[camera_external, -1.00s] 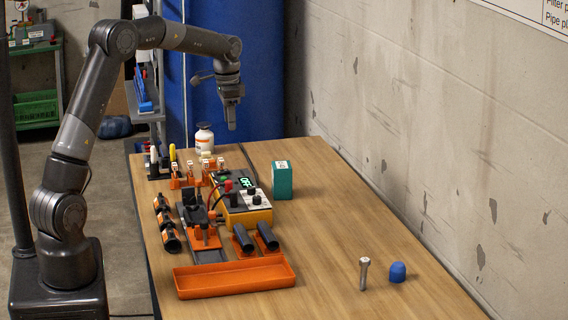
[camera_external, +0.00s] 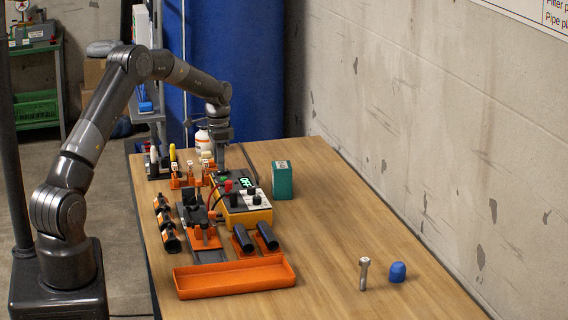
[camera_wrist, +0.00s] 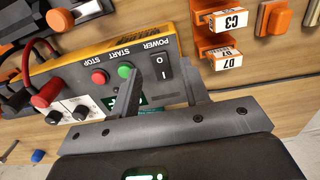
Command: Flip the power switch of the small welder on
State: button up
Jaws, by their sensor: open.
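The small welder (camera_external: 247,217) is a yellow box with a grey panel on the table. The black power switch (camera_wrist: 158,67), marked O and I, sits beside the green START button (camera_wrist: 125,70) and the red STOP button (camera_wrist: 99,77). My gripper (camera_wrist: 163,80) is open and empty. Its two fingers show on either side of the switch, and one partly hides the display. In the external view my gripper (camera_external: 220,164) hangs pointing down over the welder's far end.
Orange holders with labels (camera_wrist: 222,20) stand close to the welder's switch end. A red lead plug (camera_external: 228,186) and cables rise from the welder. A teal box (camera_external: 282,181) stands to its right. An orange tray (camera_external: 234,277) lies in front. The table's right side is mostly clear.

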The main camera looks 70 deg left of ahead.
aim_at(222, 172)
jog(key=shift+f, duration=1.15)
